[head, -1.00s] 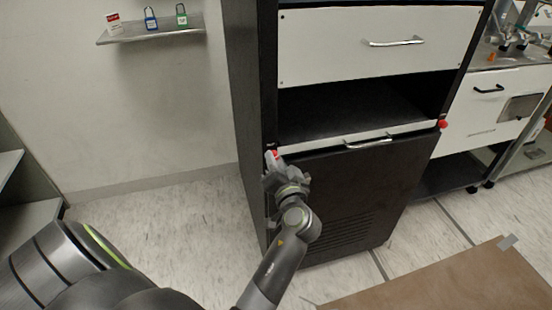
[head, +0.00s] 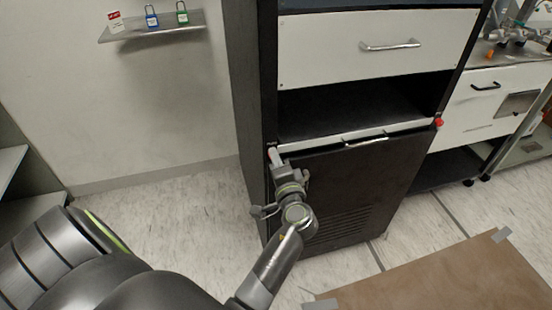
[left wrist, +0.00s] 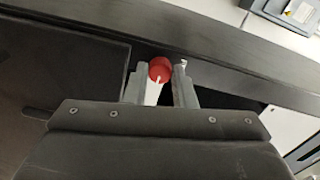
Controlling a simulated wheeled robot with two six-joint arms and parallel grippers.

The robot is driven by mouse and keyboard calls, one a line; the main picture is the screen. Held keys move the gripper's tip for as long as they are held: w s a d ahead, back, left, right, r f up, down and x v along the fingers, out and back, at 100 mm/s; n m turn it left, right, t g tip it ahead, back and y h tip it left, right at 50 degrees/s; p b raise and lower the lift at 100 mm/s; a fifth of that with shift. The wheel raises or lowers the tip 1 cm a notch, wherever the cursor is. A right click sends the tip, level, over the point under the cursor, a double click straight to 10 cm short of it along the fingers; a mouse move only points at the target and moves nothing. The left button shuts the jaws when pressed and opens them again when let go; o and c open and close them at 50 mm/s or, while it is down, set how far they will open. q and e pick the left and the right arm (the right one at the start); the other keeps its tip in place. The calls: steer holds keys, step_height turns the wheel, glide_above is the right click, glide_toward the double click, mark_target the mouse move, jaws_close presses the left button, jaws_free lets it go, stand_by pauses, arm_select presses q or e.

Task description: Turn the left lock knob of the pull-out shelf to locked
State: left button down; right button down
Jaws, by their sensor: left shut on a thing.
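The left lock knob (head: 271,150) is a small red knob at the left end of the pull-out shelf (head: 315,142), mostly hidden by my gripper in the head view. In the left wrist view the red knob (left wrist: 160,69) sits between the fingertips, with a pale line on its face. My left gripper (head: 275,157) is shut on this knob; its fingers show in the left wrist view (left wrist: 160,84). The shelf has a pale front edge and a metal handle (head: 365,141). The right lock knob (head: 438,122) is red and stands clear. My right gripper is not in view.
A white drawer (head: 340,50) is above the open bay, and a dark vented panel (head: 350,190) below the shelf. A wall shelf (head: 150,32) holds a blue and a green padlock. A brown mat (head: 430,280) lies on the floor at right.

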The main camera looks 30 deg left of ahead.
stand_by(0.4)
arm_select(q)
steer(key=c, duration=1.2)
jaws_free()
steer(key=shift+s+d, duration=0.1)
